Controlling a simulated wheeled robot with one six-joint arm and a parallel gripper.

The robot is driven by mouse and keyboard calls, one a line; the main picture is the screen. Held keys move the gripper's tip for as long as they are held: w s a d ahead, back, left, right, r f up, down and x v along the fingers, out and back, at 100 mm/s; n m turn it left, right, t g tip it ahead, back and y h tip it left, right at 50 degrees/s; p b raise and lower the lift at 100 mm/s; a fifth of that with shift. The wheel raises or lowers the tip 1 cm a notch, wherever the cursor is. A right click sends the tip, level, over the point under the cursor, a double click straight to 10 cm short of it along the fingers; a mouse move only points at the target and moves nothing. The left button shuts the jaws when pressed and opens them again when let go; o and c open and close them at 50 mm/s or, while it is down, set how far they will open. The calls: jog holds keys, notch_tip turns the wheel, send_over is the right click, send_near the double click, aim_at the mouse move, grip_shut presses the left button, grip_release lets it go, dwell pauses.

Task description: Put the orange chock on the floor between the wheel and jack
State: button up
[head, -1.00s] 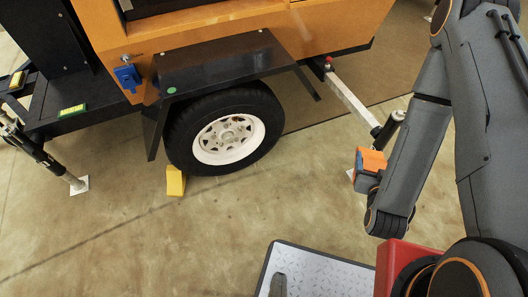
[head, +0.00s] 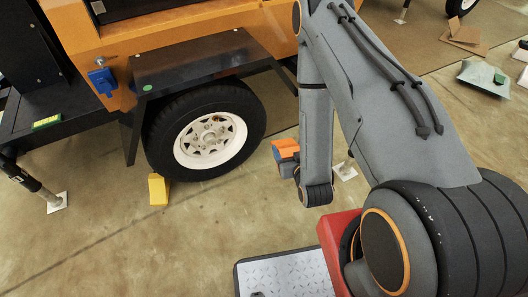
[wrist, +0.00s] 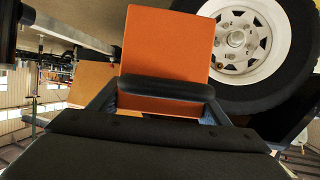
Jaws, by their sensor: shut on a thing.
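The orange chock (head: 285,148) is in my gripper (head: 287,163), held low beside the wheel, to its right in the head view. In the wrist view the orange chock (wrist: 165,45) stands up from my gripper (wrist: 163,90), which is shut on it. The wheel (head: 209,140) has a white rim and black tyre; it also shows at the upper right of the wrist view (wrist: 236,38). The jack's foot plate (head: 346,172) is on the floor right of my forearm, which hides most of the jack. Whether the chock touches the floor cannot be told.
A yellow chock (head: 158,189) stands on the floor at the tyre's left side. The black fender (head: 195,62) overhangs the wheel. Another foot plate (head: 57,202) is at the far left. The floor in front of the wheel is clear.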

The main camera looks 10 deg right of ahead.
jog(key=w+d+f+n+y+b, duration=0.1)
jog(key=w+d+f+b, duration=0.1)
jog(key=w+f+b, duration=0.9)
jog(key=w+d+f+n+y+b, duration=0.15)
jog(key=w+f+b, duration=0.6)
jog(key=f, duration=0.85)
jog(key=w+d+f+n+y+b, duration=0.1)
jog(key=w+d+f+b, duration=0.1)
jog(key=w+f+b, duration=0.9)
jog(key=b+x, duration=0.2)
jog(key=x, duration=0.3)
jog(key=a+b+x, duration=0.1)
jog(key=b+x, duration=0.2)
jog(key=x, duration=0.3)
jog(key=b+x, duration=0.3)
jog(key=x, duration=0.2)
jog(key=shift+s+a+f, duration=0.1)
jog(key=shift+a+f, duration=0.1)
jog(key=shift+a, duration=0.05)
jog(key=o, duration=1.7)
jog(key=shift+s+f+g, duration=0.1)
jog(key=shift+f+g, duration=0.05)
jog(key=shift+g, duration=0.15)
jog(key=shift+c, duration=0.2)
